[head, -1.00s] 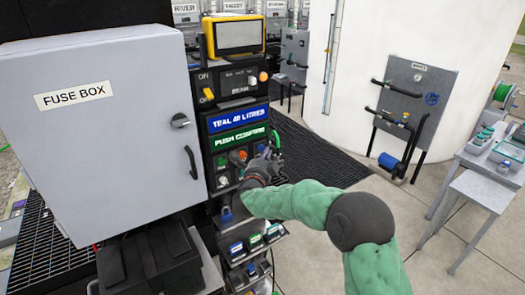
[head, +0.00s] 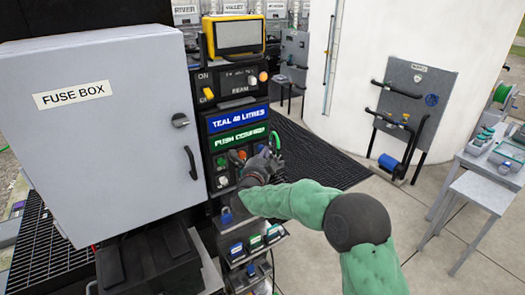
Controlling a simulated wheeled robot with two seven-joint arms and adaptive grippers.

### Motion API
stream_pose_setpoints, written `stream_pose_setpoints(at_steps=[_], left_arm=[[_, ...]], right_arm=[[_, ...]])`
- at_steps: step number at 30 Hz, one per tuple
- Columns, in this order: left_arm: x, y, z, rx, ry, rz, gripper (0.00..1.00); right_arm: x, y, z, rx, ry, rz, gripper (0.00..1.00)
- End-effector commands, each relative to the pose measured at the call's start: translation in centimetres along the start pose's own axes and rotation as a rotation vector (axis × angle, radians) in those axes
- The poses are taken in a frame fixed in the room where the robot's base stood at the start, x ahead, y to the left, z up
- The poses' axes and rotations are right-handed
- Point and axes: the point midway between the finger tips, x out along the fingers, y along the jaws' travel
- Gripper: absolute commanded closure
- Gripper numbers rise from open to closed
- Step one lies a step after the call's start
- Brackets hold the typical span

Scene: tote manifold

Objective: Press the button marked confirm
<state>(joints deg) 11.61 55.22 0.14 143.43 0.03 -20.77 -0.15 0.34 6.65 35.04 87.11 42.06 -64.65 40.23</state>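The control panel stands right of the fuse box. Its blue display (head: 238,118) reads "TEAL 40 LITRES". The green display (head: 238,139) below reads something like "PUSH CONFIRM". Under it are a green button (head: 221,161), an orange-red control (head: 236,158) and a pale control (head: 223,181). No confirm label on a button is readable. My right gripper (head: 266,157) is at the panel's right side, just right of these controls, and hides part of that row. Whether it touches anything, or is open or shut, cannot be told. My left gripper is not in view.
The grey fuse box (head: 100,140) is closed and juts out left of the panel. A yellow-framed screen (head: 236,36) tops the panel. Small blue and green items (head: 255,243) sit on a low shelf. Open floor and a grey table (head: 490,190) lie to the right.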

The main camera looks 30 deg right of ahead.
Motion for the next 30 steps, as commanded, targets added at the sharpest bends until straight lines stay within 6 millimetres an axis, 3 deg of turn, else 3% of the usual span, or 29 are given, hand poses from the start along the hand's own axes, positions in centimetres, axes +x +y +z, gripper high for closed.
stream_pose_setpoints(at_steps=[30], left_arm=[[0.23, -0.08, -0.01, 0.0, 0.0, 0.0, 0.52]], right_arm=[[0.49, -0.02, 0.55, 0.0, -0.001, 0.0, 1.0]])
